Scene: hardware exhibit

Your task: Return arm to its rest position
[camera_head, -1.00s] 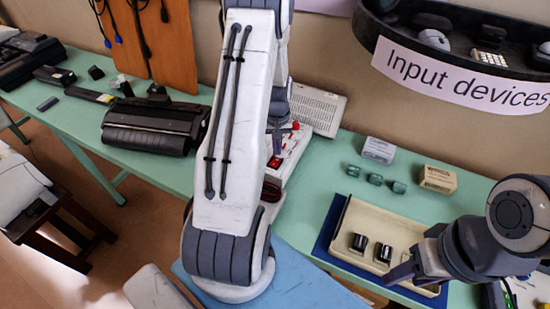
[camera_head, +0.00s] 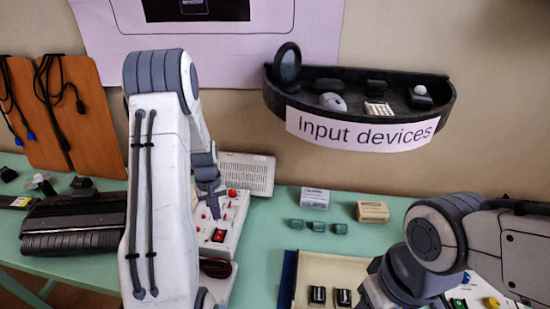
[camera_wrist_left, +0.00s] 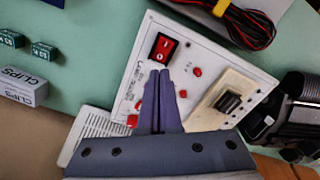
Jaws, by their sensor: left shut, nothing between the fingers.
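My left arm stands upright at the left of the head view, its white upper link in front of the table. My left gripper (camera_head: 212,208) points down over the white panel with red buttons (camera_head: 231,222). In the left wrist view its two dark fingers (camera_wrist_left: 160,78) are together and empty. Their tips are just below the red rocker switch (camera_wrist_left: 163,48) in that picture; I cannot tell whether they touch the panel. My right arm (camera_head: 440,240) comes in from the right, its wrist at the cream tray (camera_head: 345,267). Its fingertips are cut off or hidden.
The green table (camera_head: 262,222) holds several small green boxes (camera_head: 318,226), a white box (camera_head: 315,198), a tan box (camera_head: 373,211) and a black device (camera_head: 75,222). A curved black shelf (camera_head: 280,97) labelled "Input devices" is on the wall. A cable coil (camera_wrist_left: 250,22) lies near the panel.

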